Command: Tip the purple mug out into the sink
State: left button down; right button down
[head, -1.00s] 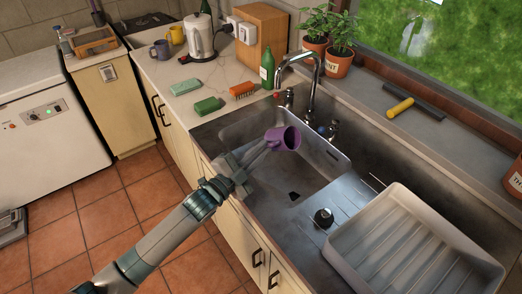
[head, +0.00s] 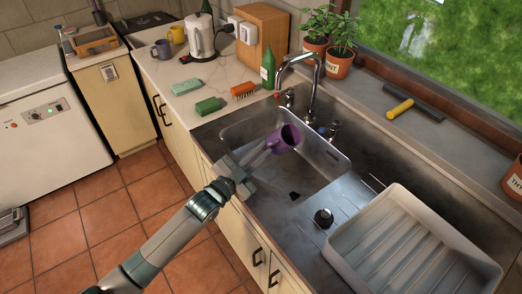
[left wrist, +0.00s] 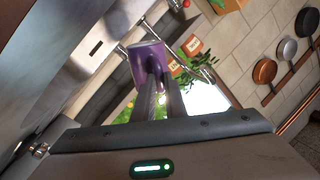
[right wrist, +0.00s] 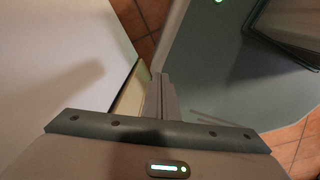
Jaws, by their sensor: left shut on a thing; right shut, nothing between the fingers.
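The purple mug (head: 278,144) is held in the air over the sink basin (head: 252,131). It is tilted, its dark mouth facing right and partly toward the head camera. My left gripper (head: 268,149) reaches in from the left over the sink's front edge and is shut on the mug. In the left wrist view the mug (left wrist: 146,66) shows at the fingertips (left wrist: 161,78). I see no liquid falling, and the mug's contents cannot be made out. My right gripper (right wrist: 160,82) is shut and empty in the right wrist view, away from the sink.
The chrome tap (head: 316,72) arches behind the mug. A drying tray (head: 393,215) and a black plug (head: 323,217) sit right of the basin.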

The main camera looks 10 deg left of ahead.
pick_arm(q)
jog(key=shift+r, duration=0.1)
jog(key=shift+d+n, duration=0.1)
jog(key=shift+n, duration=0.6)
jog(key=shift+s+r+n+p, duration=0.1)
jog(key=shift+r+n+p, duration=0.2)
jog(key=shift+n+p, duration=0.5)
jog(key=shift+d, duration=0.1)
jog(key=shift+n, duration=0.3)
